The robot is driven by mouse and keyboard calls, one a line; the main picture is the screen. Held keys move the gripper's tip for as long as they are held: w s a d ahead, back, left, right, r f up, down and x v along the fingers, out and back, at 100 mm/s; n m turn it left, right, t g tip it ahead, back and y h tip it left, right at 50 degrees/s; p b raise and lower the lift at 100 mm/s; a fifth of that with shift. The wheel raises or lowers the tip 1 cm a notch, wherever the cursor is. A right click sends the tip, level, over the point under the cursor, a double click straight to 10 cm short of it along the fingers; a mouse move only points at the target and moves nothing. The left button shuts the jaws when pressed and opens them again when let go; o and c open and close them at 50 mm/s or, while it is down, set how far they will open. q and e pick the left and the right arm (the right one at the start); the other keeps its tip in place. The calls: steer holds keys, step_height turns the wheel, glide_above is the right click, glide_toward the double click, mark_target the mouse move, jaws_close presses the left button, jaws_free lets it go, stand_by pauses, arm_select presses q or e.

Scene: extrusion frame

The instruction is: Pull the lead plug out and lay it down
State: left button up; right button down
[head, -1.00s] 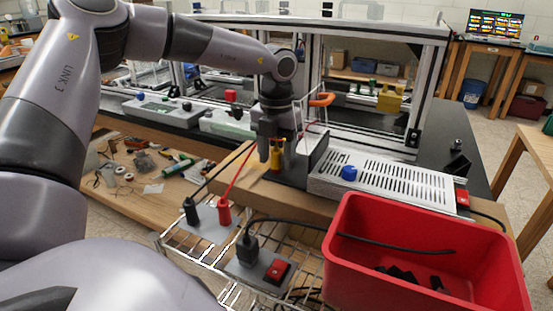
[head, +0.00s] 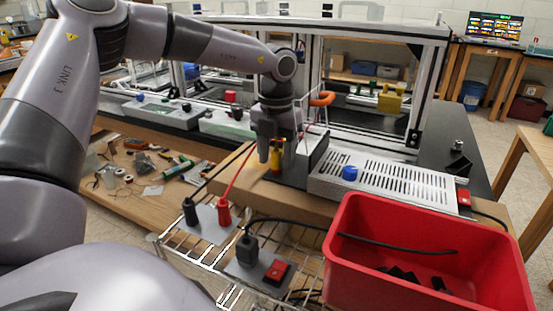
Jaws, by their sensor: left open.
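My left gripper (head: 271,158) points down above the near edge of the bench, open. A small yellow and dark red piece (head: 277,157) shows close beside its fingers; I cannot tell if they touch it. A black mains-style plug (head: 246,245) stands in a grey socket box with a red switch (head: 277,271), its black cable running right. A red plug (head: 224,213) and a black plug (head: 190,211) stand upright in a grey plate (head: 208,232), with leads rising toward the gripper. Which of these is the lead plug is unclear. My right gripper is not in view.
A red bin (head: 430,225) with dark pieces inside stands at the front right. A slotted metal box (head: 385,183) with a blue knob sits behind it. An aluminium extrusion frame (head: 415,95) stands behind the gripper. Tools lie on a wooden shelf (head: 110,215) at left.

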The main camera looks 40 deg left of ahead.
mark_target(276, 150)
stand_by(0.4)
arm_select(q)
jaws_close()
steer(key=shift+r, duration=0.1)
steer(key=shift+r, duration=0.1)
steer(key=shift+r+p, duration=1.6)
steer(key=shift+r, duration=1.25)
steer(key=shift+a, duration=0.1)
